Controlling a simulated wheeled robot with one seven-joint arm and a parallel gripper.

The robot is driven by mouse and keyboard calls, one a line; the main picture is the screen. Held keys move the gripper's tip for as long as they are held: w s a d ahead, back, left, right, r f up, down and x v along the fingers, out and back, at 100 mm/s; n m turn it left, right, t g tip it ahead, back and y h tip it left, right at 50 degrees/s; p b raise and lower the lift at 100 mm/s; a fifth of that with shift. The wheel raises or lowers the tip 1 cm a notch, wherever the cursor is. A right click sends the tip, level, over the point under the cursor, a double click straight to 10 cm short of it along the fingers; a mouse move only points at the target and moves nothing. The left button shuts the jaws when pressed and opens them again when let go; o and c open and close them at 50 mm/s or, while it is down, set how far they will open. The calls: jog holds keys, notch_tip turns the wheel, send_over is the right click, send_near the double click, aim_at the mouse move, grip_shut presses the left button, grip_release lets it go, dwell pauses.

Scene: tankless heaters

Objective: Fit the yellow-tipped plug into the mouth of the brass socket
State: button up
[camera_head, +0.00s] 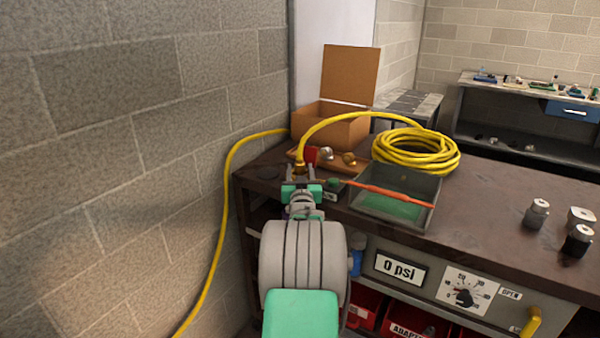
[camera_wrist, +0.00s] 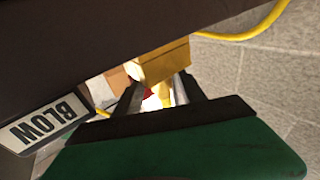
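My gripper (camera_head: 300,181) is at the bench's left front corner, just below a small brass-coloured piece (camera_head: 298,171). The yellow hose (camera_head: 335,117) arches down to that piece from the coil. In the wrist view my gripper's two dark fingers (camera_wrist: 162,82) stand apart, with a brass-coloured block (camera_wrist: 163,65) at their tips and a yellow strip between them. I cannot tell whether the fingers touch the block. I cannot tell the plug from the socket here; the socket's mouth and the plug's yellow tip are not clearly visible.
A green-bottomed tray (camera_head: 425,213) and a yellow hose coil (camera_head: 415,151) lie to the right. An orange rod crosses the tray. An open cardboard box (camera_head: 335,128) stands behind. The block wall (camera_head: 130,140) is close on the left. A BLOW label (camera_wrist: 45,125) is on the bench front.

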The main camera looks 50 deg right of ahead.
jog(key=shift+o, duration=0.2)
jog(key=shift+r+p, duration=0.6)
jog(key=shift+p, duration=0.2)
jog(key=f+b+v, duration=0.1)
jog(key=b+v, duration=0.1)
jog(key=v, duration=1)
jog(key=w+a+f+n+y, duration=0.2)
jog(key=w+a+f+y, duration=0.15)
jog(key=a, duration=0.45)
jog(key=w+a+f+n+g+y, duration=0.15)
jog(key=w+a+y, duration=0.25)
jog(key=a, duration=0.5)
jog(key=w+a+f+n+y, duration=0.3)
jog(key=a, duration=0.5)
jog(key=s+a+f+n+g+y, duration=0.2)
jog(key=s+a+g, duration=0.2)
jog(key=s+a, duration=0.5)
jog(key=s+a+f+n+g+y, duration=0.2)
jog(key=s+a+f+g, duration=0.1)
jog(key=s+a, duration=0.6)
jog(key=a+g, duration=0.1)
jog(key=a, duration=0.3)
jog(key=shift+f+g+y, duration=0.15)
jog(key=shift+g+y, duration=0.2)
